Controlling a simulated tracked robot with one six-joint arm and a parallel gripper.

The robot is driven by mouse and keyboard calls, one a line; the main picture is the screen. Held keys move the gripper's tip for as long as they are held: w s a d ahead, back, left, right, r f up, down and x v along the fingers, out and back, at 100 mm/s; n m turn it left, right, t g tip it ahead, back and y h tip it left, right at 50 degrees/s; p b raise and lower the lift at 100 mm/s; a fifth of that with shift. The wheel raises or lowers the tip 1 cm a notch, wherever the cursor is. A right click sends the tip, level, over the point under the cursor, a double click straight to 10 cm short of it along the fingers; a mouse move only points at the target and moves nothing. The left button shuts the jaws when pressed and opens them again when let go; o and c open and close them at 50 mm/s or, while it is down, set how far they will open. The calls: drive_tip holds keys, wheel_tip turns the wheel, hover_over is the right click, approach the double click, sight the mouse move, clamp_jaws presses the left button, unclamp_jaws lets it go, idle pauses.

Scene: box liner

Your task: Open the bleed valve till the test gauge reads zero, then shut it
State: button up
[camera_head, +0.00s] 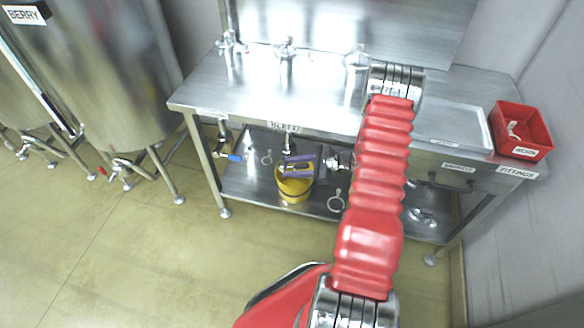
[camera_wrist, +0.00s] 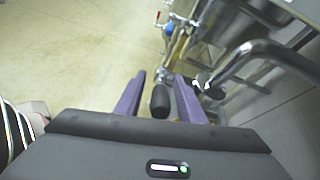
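My gripper (camera_head: 288,168) is in front of the bench, just below the BLEED label (camera_head: 285,127). In the wrist view its two purple fingers (camera_wrist: 159,78) stand apart, with a black knob or handle end (camera_wrist: 160,102) between them. A gap shows on each side of it, so it does not look gripped. I cannot tell whether this black piece is the bleed valve's handle. A metal fitting (camera_head: 287,140) hangs under the bench edge by the label, partly hidden by my gripper. No test gauge dial can be made out in either view.
A yellow bucket (camera_head: 293,189) stands under my gripper on the lower shelf. A blue-handled valve (camera_head: 235,157) is at the bench's left leg. A red box (camera_head: 521,131) sits on the bench's right end, beside a shallow tray (camera_head: 455,123). Steel tanks (camera_head: 105,75) stand left; the floor between is clear.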

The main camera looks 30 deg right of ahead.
drive_tip(key=v, duration=0.7)
drive_tip(key=shift+s+d, duration=0.15)
drive_tip(key=shift+c, duration=0.4)
